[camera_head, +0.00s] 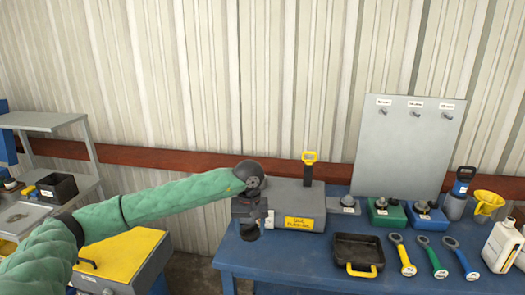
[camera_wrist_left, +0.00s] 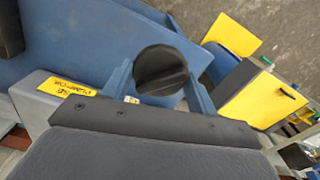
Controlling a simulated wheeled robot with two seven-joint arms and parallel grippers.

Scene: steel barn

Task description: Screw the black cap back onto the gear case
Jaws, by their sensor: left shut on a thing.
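The gear case (camera_head: 313,198) is a grey box with a yellow label at the back left of the blue table. Part of it, with the label, also shows at the left in the left wrist view (camera_wrist_left: 42,83). My left gripper (camera_head: 250,226) points down just left of the case. It is shut on the round black cap (camera_head: 250,234), which has a raised bar across it in the left wrist view (camera_wrist_left: 160,70). The cap is apart from the case, over the table's left end; its height is unclear. The case's filler opening is not clearly seen. My right gripper is out of view.
A yellow-handled stick (camera_head: 309,158) stands up at the case. A black tray (camera_head: 357,249) and several ring-ended tools (camera_head: 403,255) lie in front and right. Green (camera_head: 385,213) and blue (camera_head: 426,217) boxes stand behind. A yellow-topped cabinet (camera_head: 120,255) is left of the table (camera_head: 290,262).

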